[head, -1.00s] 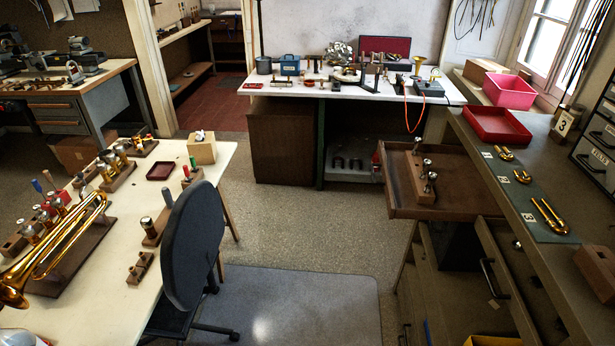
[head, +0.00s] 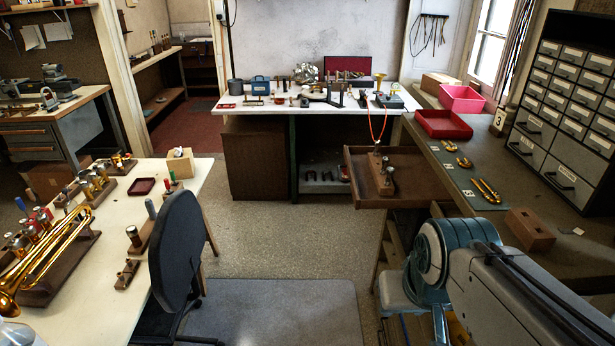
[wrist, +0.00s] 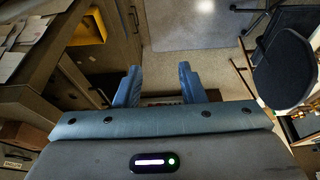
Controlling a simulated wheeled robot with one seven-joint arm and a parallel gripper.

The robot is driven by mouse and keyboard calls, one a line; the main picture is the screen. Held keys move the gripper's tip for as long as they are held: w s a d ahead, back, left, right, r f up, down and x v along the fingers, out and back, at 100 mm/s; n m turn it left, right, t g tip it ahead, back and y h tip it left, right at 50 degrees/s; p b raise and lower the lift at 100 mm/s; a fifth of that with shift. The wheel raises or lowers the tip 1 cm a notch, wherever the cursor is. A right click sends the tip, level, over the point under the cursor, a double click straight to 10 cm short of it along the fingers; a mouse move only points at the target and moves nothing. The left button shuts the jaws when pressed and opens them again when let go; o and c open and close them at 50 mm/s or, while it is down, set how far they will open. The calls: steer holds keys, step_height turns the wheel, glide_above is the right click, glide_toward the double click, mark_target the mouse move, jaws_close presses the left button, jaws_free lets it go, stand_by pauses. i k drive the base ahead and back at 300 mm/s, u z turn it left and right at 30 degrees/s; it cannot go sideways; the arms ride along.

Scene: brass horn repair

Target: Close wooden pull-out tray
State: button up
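The wooden pull-out tray (head: 357,172) sticks out from the left side of the right-hand bench in the head view, toward the aisle. A wooden block with metal parts (head: 386,184) stands in it. My arm enters at the lower right of the head view, in front of and below the tray; my gripper is not visible there. In the wrist view my gripper (wrist: 157,70) has its two blue fingers spread apart, with the floor showing between their tips. A brown strip shows low between the fingers; I cannot tell whether it is the tray.
The right bench (head: 470,208) holds a red bin (head: 445,124), brass slides, a wooden block (head: 529,230) and a drawer cabinet (head: 568,115). A black chair (head: 178,245) stands by the left table (head: 190,210). The aisle floor (head: 265,230) between them is clear.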

mark_target(416, 183)
steer(key=u, duration=0.2)
steer(key=i, duration=1.05)
steer(key=z, duration=0.15)
